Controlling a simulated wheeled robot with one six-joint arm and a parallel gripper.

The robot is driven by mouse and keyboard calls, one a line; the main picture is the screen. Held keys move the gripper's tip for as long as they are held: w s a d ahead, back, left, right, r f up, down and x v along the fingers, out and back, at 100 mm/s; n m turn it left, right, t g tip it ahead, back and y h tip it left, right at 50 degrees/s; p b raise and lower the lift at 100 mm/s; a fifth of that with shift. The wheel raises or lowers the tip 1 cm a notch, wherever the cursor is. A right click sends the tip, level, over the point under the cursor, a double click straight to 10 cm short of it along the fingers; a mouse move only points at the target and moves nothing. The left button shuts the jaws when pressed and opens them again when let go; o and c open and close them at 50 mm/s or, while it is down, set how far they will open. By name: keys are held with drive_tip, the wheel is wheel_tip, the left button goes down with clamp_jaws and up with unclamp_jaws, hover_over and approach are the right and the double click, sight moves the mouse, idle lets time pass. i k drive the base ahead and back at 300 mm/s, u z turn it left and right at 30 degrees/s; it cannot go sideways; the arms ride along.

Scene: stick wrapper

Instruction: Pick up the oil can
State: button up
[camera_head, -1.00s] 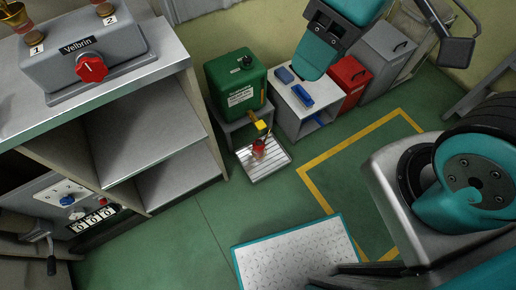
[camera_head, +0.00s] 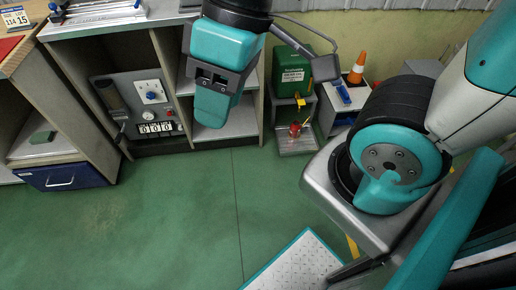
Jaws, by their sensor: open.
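A small red can (camera_head: 295,129), which looks like the oil can, stands on a grey drip tray (camera_head: 298,146) at the back, right of the picture's middle. It is below the yellow tap (camera_head: 300,101) of a green container (camera_head: 290,72). Its finer details are too small to tell. My gripper (camera_head: 211,108), teal and dark grey, hangs to the left of the can in the picture, in front of the grey shelves. It is open, and nothing shows in it. The can is apart from it and not hidden by it.
Grey shelves and a counter panel (camera_head: 140,100) stand at the back left, with a blue drawer (camera_head: 62,177) further left. An orange cone (camera_head: 357,68) stands at the back right. A white plate with a teal edge (camera_head: 298,262) is at the front. The green floor between is clear.

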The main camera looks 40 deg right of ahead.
sight(295, 127)
drive_tip(key=u, duration=0.05)
drive_tip(key=i, duration=1.55)
drive_tip(key=z, duration=1.85)
drive_tip(key=i, duration=0.7)
drive_tip(key=z, duration=0.75)
